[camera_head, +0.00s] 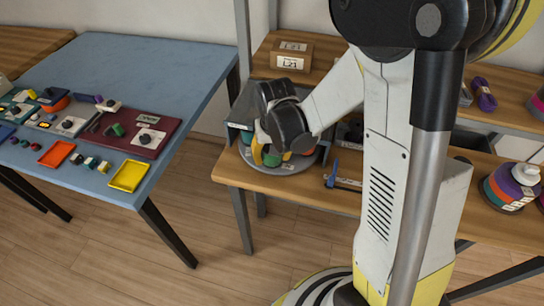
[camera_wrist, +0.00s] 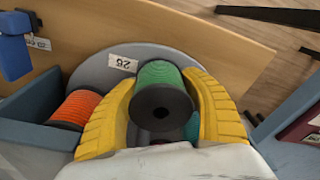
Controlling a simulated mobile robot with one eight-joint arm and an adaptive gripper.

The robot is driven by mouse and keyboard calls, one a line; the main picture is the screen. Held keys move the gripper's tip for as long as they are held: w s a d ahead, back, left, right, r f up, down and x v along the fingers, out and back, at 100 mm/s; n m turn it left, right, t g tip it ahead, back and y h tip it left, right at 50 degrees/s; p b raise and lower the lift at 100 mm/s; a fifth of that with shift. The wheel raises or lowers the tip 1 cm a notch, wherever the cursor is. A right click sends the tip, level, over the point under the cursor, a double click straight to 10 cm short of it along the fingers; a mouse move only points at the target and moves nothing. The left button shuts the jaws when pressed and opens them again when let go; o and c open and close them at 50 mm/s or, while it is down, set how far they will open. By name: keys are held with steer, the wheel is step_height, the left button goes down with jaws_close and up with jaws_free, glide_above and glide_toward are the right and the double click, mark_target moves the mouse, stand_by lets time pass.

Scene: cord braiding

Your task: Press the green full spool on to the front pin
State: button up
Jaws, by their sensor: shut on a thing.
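A green spool (camera_wrist: 162,85) with dark end flanges is held between the two yellow fingers of my gripper (camera_wrist: 164,82). The spool also shows in the head view (camera_head: 271,159), below my gripper (camera_head: 266,152). It is over a round grey plate (camera_wrist: 92,72) with a white label, which sits on the wooden bench in the head view (camera_head: 292,168). An orange spool (camera_wrist: 76,108) is left of my left finger in the wrist view. The front pin is not visible. I cannot tell whether the held spool touches the plate or a pin.
A grey-blue bin wall (camera_wrist: 25,125) is close on the left in the wrist view. A blue tool (camera_head: 331,174) lies on the bench right of the plate. A blue table (camera_head: 150,70) with trays and parts stands left, across a floor gap. A stack of coloured spools (camera_head: 510,186) is far right.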

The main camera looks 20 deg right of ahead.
steer(key=shift+f, duration=0.15)
steer(key=o, duration=1.7)
steer(key=shift+o, duration=0.2)
steer(key=shift+s+r+p, duration=0.15)
steer(key=shift+r+p, duration=1)
steer(key=shift+r, duration=0.4)
steer(key=shift+s+r+p, duration=0.15)
steer(key=shift+r+p, duration=1)
steer(key=shift+r, duration=0.35)
steer(key=shift+f, duration=0.1)
